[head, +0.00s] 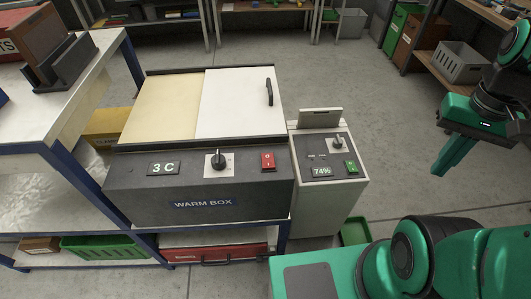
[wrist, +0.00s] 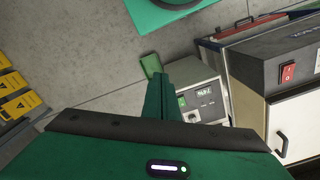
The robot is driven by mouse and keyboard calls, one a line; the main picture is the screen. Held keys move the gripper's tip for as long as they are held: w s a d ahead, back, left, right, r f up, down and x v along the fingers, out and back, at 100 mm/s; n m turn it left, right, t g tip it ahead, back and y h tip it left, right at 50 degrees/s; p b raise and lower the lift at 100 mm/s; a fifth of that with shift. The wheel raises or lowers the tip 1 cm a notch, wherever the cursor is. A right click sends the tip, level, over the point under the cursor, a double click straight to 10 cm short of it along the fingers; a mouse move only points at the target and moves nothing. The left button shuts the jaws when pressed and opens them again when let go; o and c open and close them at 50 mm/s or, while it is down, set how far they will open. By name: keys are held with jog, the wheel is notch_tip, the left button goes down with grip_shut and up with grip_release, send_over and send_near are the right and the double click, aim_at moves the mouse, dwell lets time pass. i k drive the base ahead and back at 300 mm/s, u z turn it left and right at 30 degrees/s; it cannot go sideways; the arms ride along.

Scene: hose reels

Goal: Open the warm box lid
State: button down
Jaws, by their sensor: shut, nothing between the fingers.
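The warm box (head: 172,201) stands on a blue-framed bench in the middle of the head view, with a dark front panel, a knob and a red switch. Its top shows a cream panel on the left and a white lid panel (head: 232,105) on the right. A black handle (head: 269,92) sits near the white panel's right edge. The box (wrist: 275,68) and handle (wrist: 283,145) also show at the right of the wrist view. My gripper (head: 438,172) is shut and empty, well right of the box and apart from it. Its fingers (wrist: 170,68) show in the wrist view.
A grey control cabinet (head: 325,195) with a 74% display and raised flap stands right beside the box. A green tray (head: 355,232) lies on the floor by it. A worktable (head: 95,85) stands left. Shelving with a grey crate (head: 460,62) is at back right. Floor between is clear.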

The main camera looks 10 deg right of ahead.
aim_at(244, 101)
jog(key=u, duration=1.2)
jog(key=k, duration=0.55)
jog(key=z, duration=0.55)
jog(key=i, duration=1)
jog(key=u, duration=0.05)
